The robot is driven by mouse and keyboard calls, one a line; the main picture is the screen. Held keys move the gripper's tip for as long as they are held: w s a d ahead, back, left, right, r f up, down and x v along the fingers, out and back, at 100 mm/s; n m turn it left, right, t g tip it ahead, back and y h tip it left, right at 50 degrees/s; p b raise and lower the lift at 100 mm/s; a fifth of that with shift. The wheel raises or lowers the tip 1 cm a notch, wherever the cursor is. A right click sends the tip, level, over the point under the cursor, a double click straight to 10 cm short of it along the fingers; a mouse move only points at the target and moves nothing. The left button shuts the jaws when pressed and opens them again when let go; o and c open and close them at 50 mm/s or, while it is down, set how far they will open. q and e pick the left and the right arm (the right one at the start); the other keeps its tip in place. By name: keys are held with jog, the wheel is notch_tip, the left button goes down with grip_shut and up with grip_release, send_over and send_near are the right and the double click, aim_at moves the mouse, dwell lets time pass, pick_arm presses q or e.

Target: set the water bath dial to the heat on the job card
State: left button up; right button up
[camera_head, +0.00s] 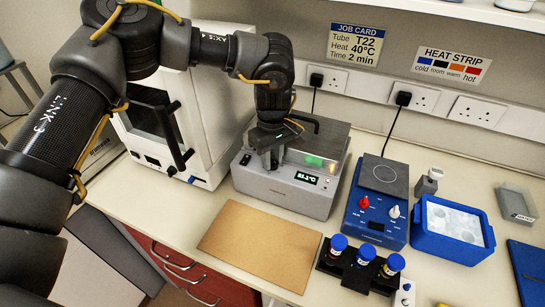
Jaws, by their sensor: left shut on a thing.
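The water bath (273,194) is a silver-grey box at the back middle of the bench, with a small lit display (306,178) on its front; it seems to read about 31°C, but the digits are too small to be sure. The job card (355,44) on the wall reads tube T22, heat 40°C, time 2 min. My left gripper (271,165) points down at the bath's front, left of the display, and is shut on what I take to be the dial, which its fingers hide. My right gripper is out of view.
A brown mat (259,243) lies in front of the bath. Right of it stand a blue device with knobs (378,208), a rack of blue-capped tubes (352,268) and a blue ice box (452,230). A white cabinet (211,120) stands close on the left.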

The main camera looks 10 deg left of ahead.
aim_at(272, 161)
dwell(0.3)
pick_arm(q)
jog(key=o, duration=0.7)
notch_tip(272, 161, up, 11)
jog(key=p, duration=0.8)
jog(key=shift+f, duration=0.1)
jog(key=shift+s, duration=0.15)
